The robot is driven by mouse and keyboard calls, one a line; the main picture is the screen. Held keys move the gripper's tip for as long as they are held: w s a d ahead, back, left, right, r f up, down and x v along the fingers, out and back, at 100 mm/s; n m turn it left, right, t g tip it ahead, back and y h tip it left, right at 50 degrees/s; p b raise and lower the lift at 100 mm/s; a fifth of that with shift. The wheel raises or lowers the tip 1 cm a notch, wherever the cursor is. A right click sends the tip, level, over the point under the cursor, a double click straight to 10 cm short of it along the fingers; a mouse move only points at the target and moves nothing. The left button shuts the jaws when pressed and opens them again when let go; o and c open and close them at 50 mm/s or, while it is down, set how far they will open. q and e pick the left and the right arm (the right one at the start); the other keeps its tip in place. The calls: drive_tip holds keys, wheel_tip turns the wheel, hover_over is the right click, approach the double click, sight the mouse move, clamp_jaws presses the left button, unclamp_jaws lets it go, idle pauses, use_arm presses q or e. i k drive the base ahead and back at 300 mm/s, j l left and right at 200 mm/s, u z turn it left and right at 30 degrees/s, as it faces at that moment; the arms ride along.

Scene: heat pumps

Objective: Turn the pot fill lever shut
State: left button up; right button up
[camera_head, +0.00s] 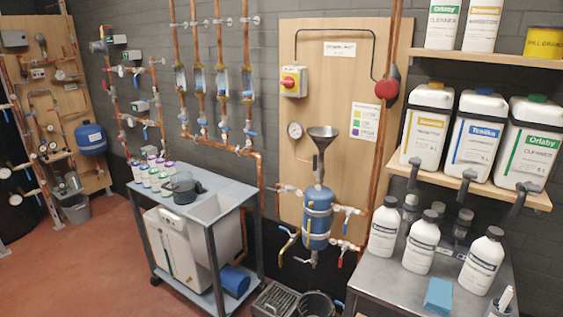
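The blue dosing pot (317,218) hangs upright on a wooden board, held by metal bands. A dark grey funnel (323,135) stands on a narrow neck (319,168) above the pot. No lever on that neck is clear at this size, so I cannot tell how the fill lever stands. A valve with a pale handle (348,210) is to the pot's right, and another valve (287,189) is to its left. Lower down are a yellow-handled valve (287,243) and a red-handled valve (346,245). Neither of my grippers is in view.
A grey cart (222,192) with bottles and a dark jug stands left of the pot. A metal table (385,277) with white bottles stands to the right, under shelves of jugs. A crate (275,300) and a dark bucket (317,304) are on the floor below the pot.

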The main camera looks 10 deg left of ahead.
sight(315, 156)
drive_tip(key=i+j, duration=0.15)
drive_tip(key=j, duration=0.2)
drive_tip(key=i+j, duration=0.2)
drive_tip(key=j, duration=0.15)
drive_tip(key=i+j+u, duration=0.1)
drive_tip(key=j, duration=0.25)
drive_tip(key=i+j, duration=0.25)
drive_tip(key=j, duration=0.1)
